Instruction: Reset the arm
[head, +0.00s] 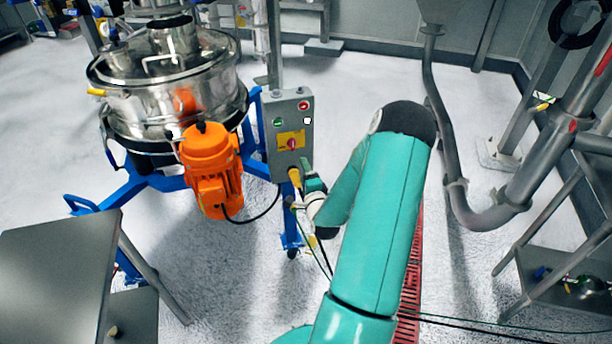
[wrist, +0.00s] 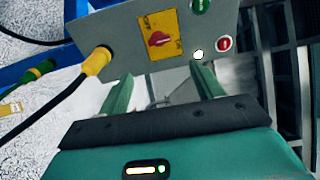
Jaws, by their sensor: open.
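My teal arm reaches forward in the head view, and my gripper (head: 312,182) is near the lower end of the grey control box (head: 288,125), partly hidden by my arm. In the wrist view my gripper (wrist: 160,85) is open, its two green fingers apart with nothing between them. The fingertips are close to the lower edge of the control box (wrist: 122,42); I cannot tell whether they touch it. The box has a red rotary switch (wrist: 160,38) on a yellow plate, a green button (wrist: 200,6), a red button (wrist: 223,43) and a white button (wrist: 198,54).
A steel sifter (head: 165,85) with an orange motor (head: 212,170) stands on a blue frame (head: 150,185) to the left. A yellow cable plug (wrist: 97,61) sticks out beside my fingers. A grey table (head: 55,270) is at front left, and a pipe (head: 450,170) is at right.

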